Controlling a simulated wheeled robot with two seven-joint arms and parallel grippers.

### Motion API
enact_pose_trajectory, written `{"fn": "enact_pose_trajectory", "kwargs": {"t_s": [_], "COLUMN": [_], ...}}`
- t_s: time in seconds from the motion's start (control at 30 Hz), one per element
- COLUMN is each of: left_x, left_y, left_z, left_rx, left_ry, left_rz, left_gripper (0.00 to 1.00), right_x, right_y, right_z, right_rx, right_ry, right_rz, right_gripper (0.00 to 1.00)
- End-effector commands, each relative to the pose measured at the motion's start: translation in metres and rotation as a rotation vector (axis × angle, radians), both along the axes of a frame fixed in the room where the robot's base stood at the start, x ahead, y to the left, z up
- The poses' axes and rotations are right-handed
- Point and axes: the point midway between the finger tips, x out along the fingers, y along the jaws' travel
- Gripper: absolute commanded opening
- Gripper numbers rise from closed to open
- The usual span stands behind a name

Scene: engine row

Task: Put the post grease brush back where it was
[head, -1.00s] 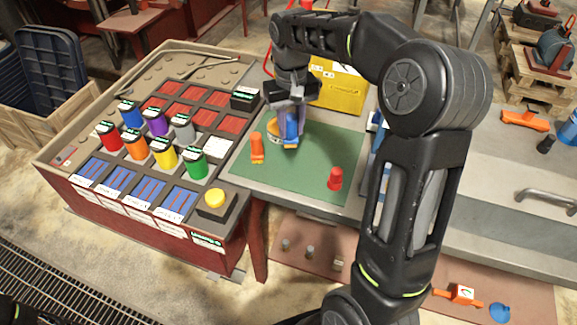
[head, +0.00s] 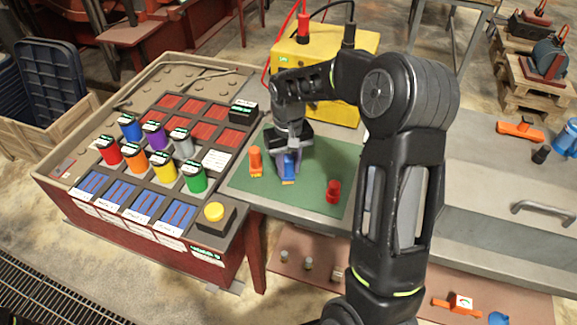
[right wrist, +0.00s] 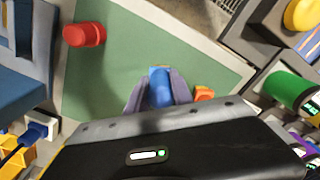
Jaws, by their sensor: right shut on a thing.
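My right gripper (head: 287,160) is over the green mat (head: 240,180), pointing down. It is shut on a slim blue piece with an orange end (head: 288,168), which looks like the post grease brush. In the right wrist view the blue piece (right wrist: 161,88) sits between the two grey fingers (right wrist: 157,92). Its orange end is at or close above the mat; I cannot tell if it touches. An orange upright piece (head: 255,160) stands to its left and a red piece (head: 333,190) to its right. My left gripper is out of view.
Left of the mat is a rack with several coloured cans, such as a green can (head: 194,178), and a yellow button (head: 214,211) on a dark box. A yellow case (head: 325,75) stands behind. The front of the mat is mostly clear.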

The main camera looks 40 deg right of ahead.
Motion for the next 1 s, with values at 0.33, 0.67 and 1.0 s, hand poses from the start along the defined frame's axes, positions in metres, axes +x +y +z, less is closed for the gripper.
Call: {"fn": "enact_pose_trajectory", "kwargs": {"t_s": [0.33,0.67,1.0], "left_x": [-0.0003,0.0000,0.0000], "left_y": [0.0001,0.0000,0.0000], "left_z": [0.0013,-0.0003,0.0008], "left_rx": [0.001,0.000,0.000], "left_ry": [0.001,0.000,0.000], "left_rz": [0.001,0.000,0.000], "left_gripper": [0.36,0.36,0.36], "right_x": [0.0001,-0.0002,-0.0002], "right_y": [-0.0003,-0.0002,-0.0002], "right_z": [-0.0090,-0.0117,-0.0103], "right_rx": [0.000,0.000,0.000], "right_ry": [-0.001,0.000,-0.001], "right_rz": [-0.001,0.000,0.000], "right_gripper": [0.00,0.44,0.49]}}
